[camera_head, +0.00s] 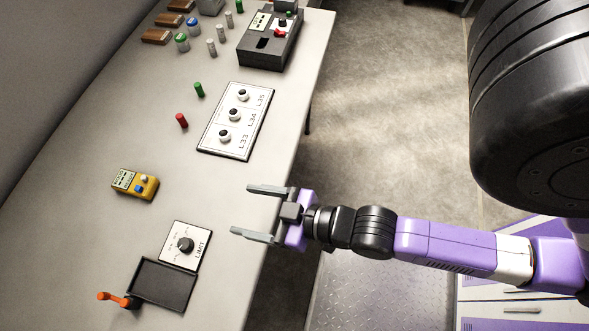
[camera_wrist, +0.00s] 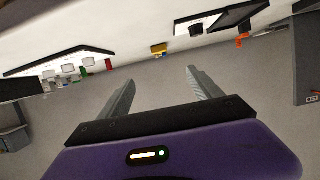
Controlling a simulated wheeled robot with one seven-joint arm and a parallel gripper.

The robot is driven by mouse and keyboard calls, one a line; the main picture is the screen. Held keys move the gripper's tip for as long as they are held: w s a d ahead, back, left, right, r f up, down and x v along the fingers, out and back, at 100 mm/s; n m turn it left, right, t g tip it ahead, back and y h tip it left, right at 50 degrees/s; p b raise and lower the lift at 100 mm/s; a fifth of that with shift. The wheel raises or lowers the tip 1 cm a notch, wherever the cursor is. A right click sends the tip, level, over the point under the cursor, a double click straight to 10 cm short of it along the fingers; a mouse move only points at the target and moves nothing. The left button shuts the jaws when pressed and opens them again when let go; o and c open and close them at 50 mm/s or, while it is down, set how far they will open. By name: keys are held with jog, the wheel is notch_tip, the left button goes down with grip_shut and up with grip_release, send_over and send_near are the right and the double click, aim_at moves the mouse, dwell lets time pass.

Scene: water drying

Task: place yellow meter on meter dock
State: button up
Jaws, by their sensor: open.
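The yellow meter (camera_head: 135,184) lies on the table left of my gripper in the head view, with a pale display and blue and white knobs. It also shows small at the top of the wrist view (camera_wrist: 159,50). A black shallow tray (camera_head: 162,285), which may be the meter dock, lies below the LIMIT panel (camera_head: 186,246); it also shows in the wrist view (camera_wrist: 236,17). My gripper (camera_head: 246,211) is open and empty, over the table's right edge, apart from the meter. Its two fingers (camera_wrist: 161,90) spread wide in the wrist view.
An orange handle (camera_head: 118,299) sits at the tray's left edge. A three-knob panel (camera_head: 236,120), a red cylinder (camera_head: 181,120) and a green cylinder (camera_head: 199,90) stand farther up the table. A dark device (camera_head: 268,42) and several small items are at the far end. Table around the meter is clear.

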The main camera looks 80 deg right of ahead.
jog(key=shift+o, duration=0.5)
jog(key=s+r, duration=0.8)
jog(key=s, duration=0.2)
jog(key=shift+r, duration=0.3)
